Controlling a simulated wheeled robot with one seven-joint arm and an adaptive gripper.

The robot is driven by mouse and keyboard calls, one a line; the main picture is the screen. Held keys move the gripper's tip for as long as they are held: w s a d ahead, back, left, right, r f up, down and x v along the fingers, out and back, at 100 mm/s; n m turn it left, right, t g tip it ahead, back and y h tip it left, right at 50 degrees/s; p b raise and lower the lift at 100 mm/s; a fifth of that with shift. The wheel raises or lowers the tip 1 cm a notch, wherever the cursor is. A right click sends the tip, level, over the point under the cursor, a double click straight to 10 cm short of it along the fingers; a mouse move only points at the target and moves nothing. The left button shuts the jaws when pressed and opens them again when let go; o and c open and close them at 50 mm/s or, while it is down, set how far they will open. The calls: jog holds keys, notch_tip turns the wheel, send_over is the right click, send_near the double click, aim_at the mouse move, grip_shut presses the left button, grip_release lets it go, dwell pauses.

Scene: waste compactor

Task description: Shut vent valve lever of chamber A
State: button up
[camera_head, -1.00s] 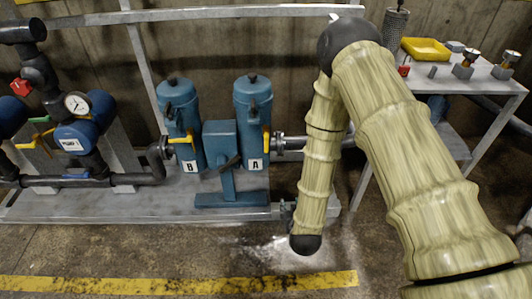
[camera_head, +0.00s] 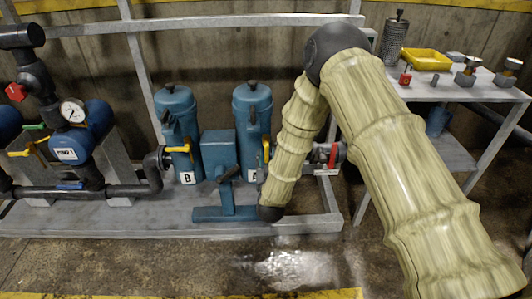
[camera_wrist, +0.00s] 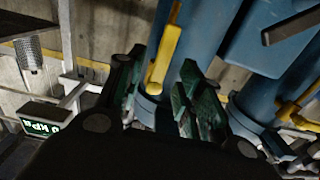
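Chamber A (camera_head: 252,110) is the right blue cylinder in the head view; its "A" label is partly covered by my arm. A yellow lever (camera_head: 266,148) stands roughly upright on its right side. In the wrist view this yellow lever (camera_wrist: 166,52) runs down in front of the blue cylinder, its rounded end between my fingers. My gripper (camera_wrist: 160,95) is open, with one finger on each side of the lever end. I cannot tell whether either finger touches it. In the head view the gripper is mostly hidden by my arm.
Chamber B (camera_head: 178,112) stands left of A with a sideways yellow lever (camera_head: 178,149). A blue post (camera_head: 219,155) stands between them. A red handle (camera_head: 333,155) is on the pipe right of my arm. A side table (camera_head: 445,88) holds a yellow tray (camera_head: 427,60).

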aim_at(266, 153)
jog(key=shift+w, duration=1.85)
grip_shut()
